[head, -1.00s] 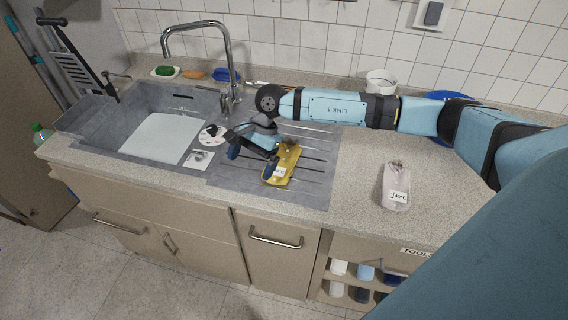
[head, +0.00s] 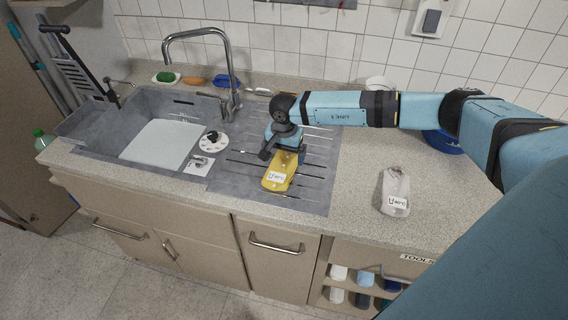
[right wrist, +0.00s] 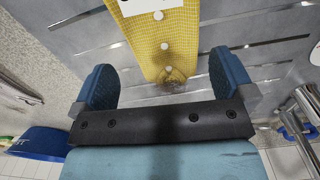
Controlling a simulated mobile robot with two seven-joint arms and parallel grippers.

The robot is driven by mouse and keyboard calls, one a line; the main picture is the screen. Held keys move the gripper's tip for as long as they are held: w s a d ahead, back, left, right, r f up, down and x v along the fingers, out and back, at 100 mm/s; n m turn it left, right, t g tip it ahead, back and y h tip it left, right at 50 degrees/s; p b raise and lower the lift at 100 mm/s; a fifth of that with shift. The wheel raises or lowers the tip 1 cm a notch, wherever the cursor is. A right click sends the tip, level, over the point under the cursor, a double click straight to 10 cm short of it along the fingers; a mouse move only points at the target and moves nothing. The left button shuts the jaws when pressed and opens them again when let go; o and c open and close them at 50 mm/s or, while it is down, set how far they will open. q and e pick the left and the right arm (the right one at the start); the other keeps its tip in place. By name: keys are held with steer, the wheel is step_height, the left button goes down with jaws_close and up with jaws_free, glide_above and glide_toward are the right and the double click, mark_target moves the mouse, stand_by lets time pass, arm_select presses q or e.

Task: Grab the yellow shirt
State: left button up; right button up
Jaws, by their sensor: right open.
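The yellow shirt (head: 279,174) lies folded on the grey ribbed drainboard, with a white label on its near part. In the right wrist view the shirt (right wrist: 168,45) shows a fine check and a row of white buttons. My right gripper (head: 283,158) is over the shirt's far end. In the wrist view its two blue fingers (right wrist: 164,85) are apart, and the shirt's narrow end lies between and just beyond them. Nothing is gripped. My left gripper is in neither view.
The sink (head: 160,139) and tall faucet (head: 232,75) are left of the drainboard. A grey folded garment with a label (head: 396,190) lies on the counter to the right. A blue bowl (head: 443,141) is partly behind my right arm.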

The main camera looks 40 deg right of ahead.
mark_target(283, 163)
steer(key=shift+a+f+p, duration=0.15)
steer(key=shift+f+p, duration=0.45)
steer(key=shift+f, duration=1.7)
steer(key=c, duration=0.7)
steer(key=shift+c, duration=0.2)
steer(key=shift+r, duration=0.1)
